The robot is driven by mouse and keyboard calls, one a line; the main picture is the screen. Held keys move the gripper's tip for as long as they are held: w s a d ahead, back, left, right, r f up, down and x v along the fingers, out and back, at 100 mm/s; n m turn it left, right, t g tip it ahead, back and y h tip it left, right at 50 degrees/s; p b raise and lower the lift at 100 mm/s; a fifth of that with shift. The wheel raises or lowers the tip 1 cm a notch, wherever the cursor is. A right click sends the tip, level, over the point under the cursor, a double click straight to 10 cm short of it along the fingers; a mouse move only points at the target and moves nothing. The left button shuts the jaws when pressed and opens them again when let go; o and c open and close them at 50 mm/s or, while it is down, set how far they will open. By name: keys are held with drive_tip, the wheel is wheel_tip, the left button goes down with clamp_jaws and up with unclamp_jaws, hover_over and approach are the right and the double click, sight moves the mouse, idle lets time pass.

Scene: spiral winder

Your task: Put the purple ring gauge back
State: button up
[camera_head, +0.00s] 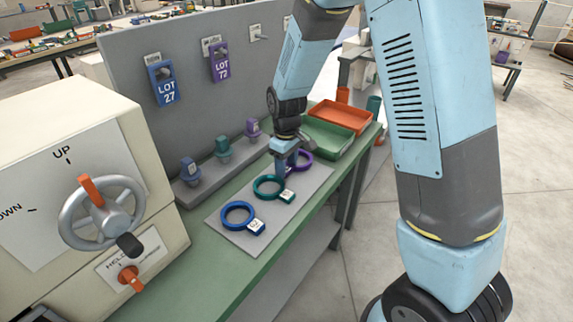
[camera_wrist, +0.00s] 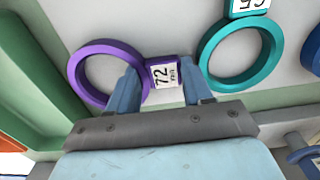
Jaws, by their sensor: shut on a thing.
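The purple ring gauge (camera_head: 304,165) lies at the far end of the grey mat (camera_head: 225,222), beyond the teal and blue ones. My gripper (camera_head: 287,162) points down at its near side and hides part of it in the head view. In the wrist view the purple ring gauge (camera_wrist: 88,55) shows its white tag, marked 72, between the two fingers of my gripper (camera_wrist: 160,78). The gripper is shut on the tag block, and the ring appears flat on the mat. Whether it is lifted at all I cannot tell.
The teal ring gauge (camera_head: 265,179) and blue ring gauge (camera_head: 236,206) lie close by on the mat. A rack with blue, teal and purple plugs (camera_head: 252,128) stands behind. Green (camera_head: 322,150) and orange (camera_head: 365,118) trays sit beyond. LOT tags (camera_head: 219,61) hang on the panel.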

sight(287, 168)
drive_tip(key=o, duration=0.9)
wheel_tip(287, 168, up, 12)
drive_tip(key=s+d+r+m+t, duration=0.1)
drive_tip(key=s+d+r+m, duration=0.1)
drive_tip(key=s+d+r, duration=0.3)
drive_tip(key=s+d+r+m+t, duration=0.1)
drive_tip(key=s+d+r+m, duration=0.2)
drive_tip(key=d+r, duration=0.45)
drive_tip(key=s+d+r+m+t, duration=0.1)
drive_tip(key=s+d+r+m, duration=0.1)
drive_tip(key=s+d, duration=0.2)
drive_tip(key=s+d+r+m+t, duration=0.2)
drive_tip(key=s+d+m, duration=0.1)
drive_tip(key=s, duration=0.7)
drive_tip(key=shift+s+d+t, duration=0.25)
drive_tip(key=shift+d+t, duration=0.05)
drive_tip(key=shift+d, duration=0.5)
